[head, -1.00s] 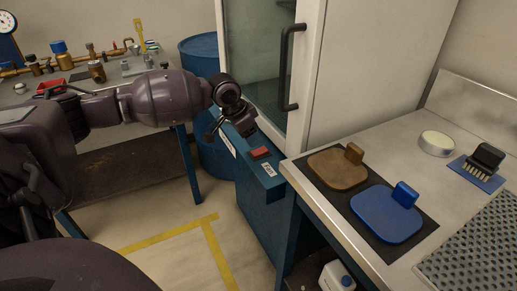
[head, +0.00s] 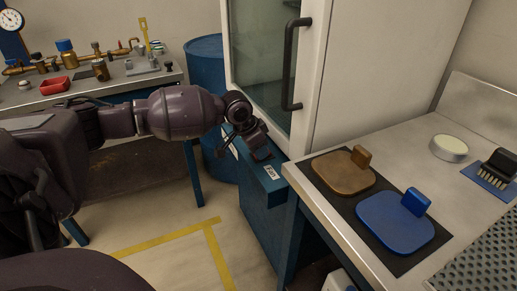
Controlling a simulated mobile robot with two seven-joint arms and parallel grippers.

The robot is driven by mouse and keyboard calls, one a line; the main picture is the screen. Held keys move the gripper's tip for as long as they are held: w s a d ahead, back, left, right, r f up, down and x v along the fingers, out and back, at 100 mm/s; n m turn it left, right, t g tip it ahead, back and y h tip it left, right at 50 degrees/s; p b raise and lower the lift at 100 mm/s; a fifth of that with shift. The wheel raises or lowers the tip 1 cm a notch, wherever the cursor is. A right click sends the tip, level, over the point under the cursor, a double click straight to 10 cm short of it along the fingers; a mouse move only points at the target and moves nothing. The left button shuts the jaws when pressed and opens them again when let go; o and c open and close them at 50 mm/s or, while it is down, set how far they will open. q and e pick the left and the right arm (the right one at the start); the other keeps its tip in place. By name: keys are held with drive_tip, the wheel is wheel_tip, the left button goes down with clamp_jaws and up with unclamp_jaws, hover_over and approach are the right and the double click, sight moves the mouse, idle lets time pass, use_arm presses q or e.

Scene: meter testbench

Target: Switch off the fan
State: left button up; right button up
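The fan control is on the teal-blue cabinet (head: 262,200) below the glass-fronted enclosure. A small white label (head: 270,172) on its top reads like "Fan". The red switch beside the label is now hidden behind my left gripper (head: 261,154). The gripper points down, with its tips at or just above the switch. I cannot tell whether it touches the switch or whether the fingers are open or shut. My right gripper is not in view.
The enclosure has a dark vertical handle (head: 291,65). A steel bench at right bears a brown pad (head: 340,172), a blue pad (head: 392,220) and a round white-topped tin (head: 449,147). A blue barrel (head: 205,70) stands behind my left arm. The yellow-marked floor (head: 130,240) is clear.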

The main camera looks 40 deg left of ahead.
use_arm(q)
drive_tip(key=c, duration=0.3)
drive_tip(key=shift+w+d+r+g+y+p, duration=0.15)
drive_tip(key=shift+w+r+g+y+p, duration=0.15)
drive_tip(key=shift+g, duration=0.4)
drive_tip(key=shift+c, duration=0.2)
drive_tip(key=shift+f+g+y, duration=0.25)
drive_tip(key=shift+g+y, duration=0.05)
drive_tip(key=shift+g, duration=0.4)
drive_tip(key=o, duration=0.9)
drive_tip(key=shift+r+p, duration=0.1)
drive_tip(key=shift+p, duration=0.2)
